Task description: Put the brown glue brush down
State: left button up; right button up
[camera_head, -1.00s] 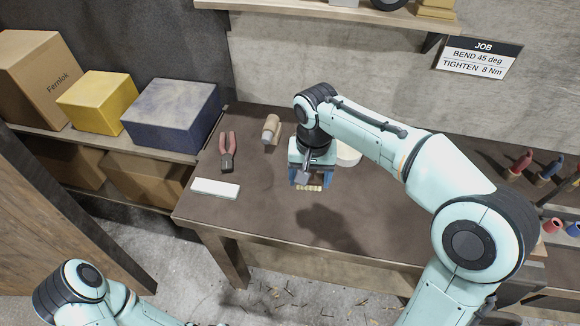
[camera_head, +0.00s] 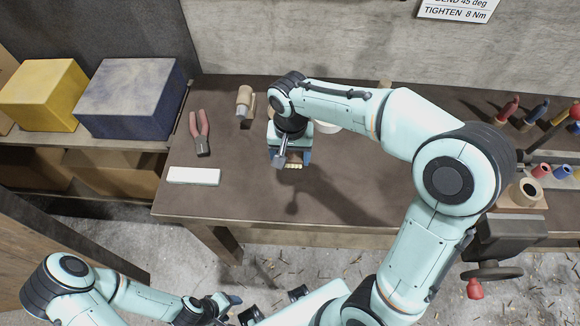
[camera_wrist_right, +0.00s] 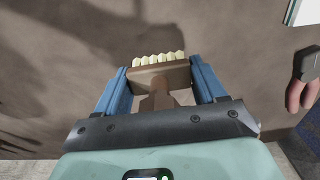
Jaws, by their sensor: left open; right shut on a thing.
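My right gripper (camera_head: 291,160) is over the left part of the brown workbench (camera_head: 243,194), its fingers pointing down. In the right wrist view, the blue fingers of my right gripper (camera_wrist_right: 161,82) are shut on the brown glue brush (camera_wrist_right: 158,77). Its cream bristles (camera_wrist_right: 159,58) face away from the palm. In the head view only the pale bristle edge (camera_head: 294,166) shows below the fingers. A shadow lies on the bench in front, and the brush seems held above the top. My left gripper (camera_head: 236,306) is open and empty, low in the picture, away from the bench.
A white block (camera_head: 194,175), red-handled pliers (camera_head: 200,131) and a tan cylindrical tool (camera_head: 245,101) lie left of the right gripper. A white round thing (camera_head: 328,127) is partly hidden behind it. Tools and a vise (camera_head: 508,238) are at the right. The bench's front middle is clear.

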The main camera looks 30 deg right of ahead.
aim_at(290, 173)
jog(key=shift+f, duration=2.85)
jog(key=shift+f+b, duration=0.1)
jog(key=shift+b, duration=0.25)
jog(key=o, duration=0.6)
jog(key=shift+f, duration=0.15)
jog(key=o, duration=0.5)
jog(key=shift+c, duration=0.2)
